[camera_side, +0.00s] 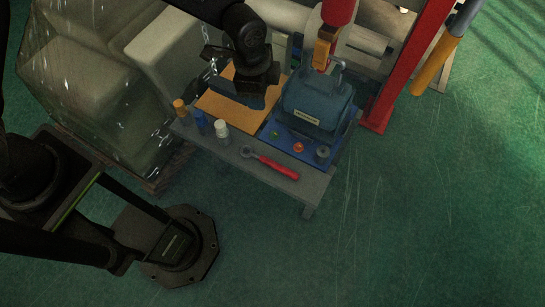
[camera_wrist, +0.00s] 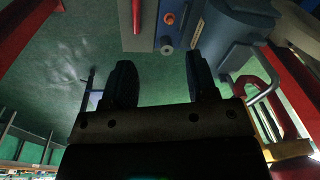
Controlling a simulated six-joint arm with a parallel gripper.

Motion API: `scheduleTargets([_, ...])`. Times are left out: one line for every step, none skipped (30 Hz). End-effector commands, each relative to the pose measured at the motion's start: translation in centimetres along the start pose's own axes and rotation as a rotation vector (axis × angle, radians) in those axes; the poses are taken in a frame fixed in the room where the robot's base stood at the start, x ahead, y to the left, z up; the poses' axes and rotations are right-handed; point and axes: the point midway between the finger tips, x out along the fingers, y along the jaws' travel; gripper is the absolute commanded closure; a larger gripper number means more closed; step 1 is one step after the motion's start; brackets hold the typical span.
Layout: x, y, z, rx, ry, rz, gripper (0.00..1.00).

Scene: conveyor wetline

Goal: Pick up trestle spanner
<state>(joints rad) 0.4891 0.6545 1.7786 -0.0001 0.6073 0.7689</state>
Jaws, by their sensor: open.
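The trestle spanner (camera_side: 272,163), with a red handle and a grey ring head, lies flat along the front of the grey trestle table (camera_side: 230,157). Part of its red handle shows at the top of the wrist view (camera_wrist: 136,15). My gripper (camera_side: 255,98) is above the table, behind the spanner and apart from it, near the orange board. In the wrist view my gripper (camera_wrist: 160,78) has its two dark fingers spread, with nothing between them.
Small bottles (camera_side: 200,122) stand left of the spanner. A blue mat (camera_side: 283,138) with small round parts lies behind it. A red post (camera_side: 400,75) rises at right.

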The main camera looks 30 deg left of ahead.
Motion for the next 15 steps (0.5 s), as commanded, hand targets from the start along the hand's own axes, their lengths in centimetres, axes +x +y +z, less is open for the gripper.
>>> scheduleTargets([2.9,1.0,-0.9,0.064,-0.018,0.022,0.47])
scheduleTargets([4.2,1.4,-1.3,0.097,-0.024,0.03,0.47])
scheduleTargets([5.8,2.1,-1.7,0.14,-0.033,0.041,0.47])
scheduleTargets([7.0,2.5,-2.0,0.169,-0.038,0.048,0.47])
scheduleTargets([8.0,3.0,-2.3,0.195,-0.042,0.054,0.47])
scheduleTargets([9.2,3.5,-2.5,0.227,-0.047,0.061,0.47])
scheduleTargets([10.1,3.8,-2.6,0.247,-0.051,0.066,0.47])
scheduleTargets([10.7,4.1,-2.8,0.264,-0.054,0.07,0.47])
scheduleTargets([11.5,4.5,-2.9,0.283,-0.057,0.074,0.47])
scheduleTargets([11.9,4.7,-2.9,0.295,-0.058,0.077,0.47])
scheduleTargets([12.2,4.8,-3.0,0.303,-0.059,0.078,0.47])
scheduleTargets([12.7,5.0,-3.0,0.31,-0.06,0.08,0.47])
scheduleTargets([13.0,5.1,-3.0,0.314,-0.061,0.081,0.47])
scheduleTargets([13.3,5.1,-3.0,0.315,-0.062,0.082,0.47])
scheduleTargets([13.9,5.2,-2.9,0.316,-0.063,0.083,0.47])
